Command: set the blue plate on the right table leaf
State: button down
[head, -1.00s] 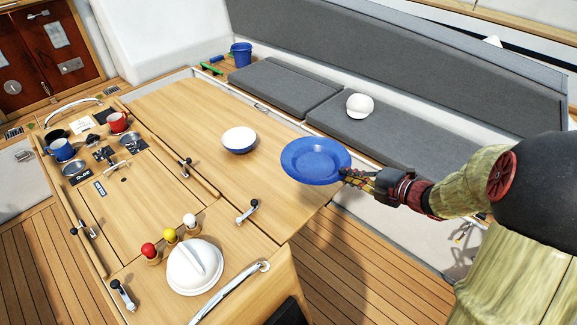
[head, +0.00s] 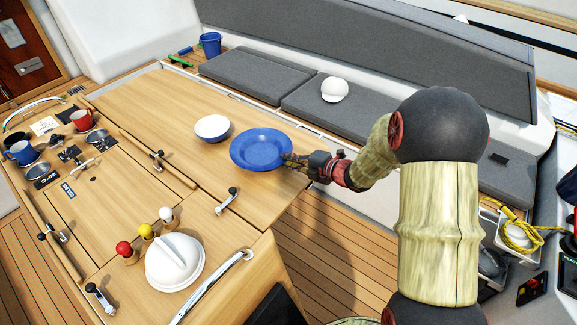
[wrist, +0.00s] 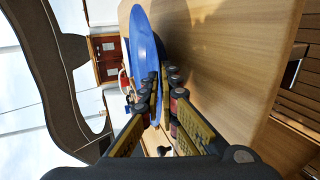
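My gripper (head: 290,160) is at the plate's right edge. In the wrist view the blue plate (wrist: 147,50) stands out ahead of my gripper (wrist: 158,98), and the fingers close on its near rim. The plate is held close above the wooden leaf (wrist: 215,60), with a shadow on the wood beside it. I cannot tell whether its far underside touches the leaf.
Mugs (head: 82,119) are on the centre part.

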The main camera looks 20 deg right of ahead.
notch_tip(320, 180, down, 3)
jog(key=shift+d+r, duration=0.1)
jog(key=shift+r, duration=0.1)
jog(key=c, duration=2)
grip_release()
jog(key=shift+b, duration=0.3)
jog(key=shift+c, duration=0.2)
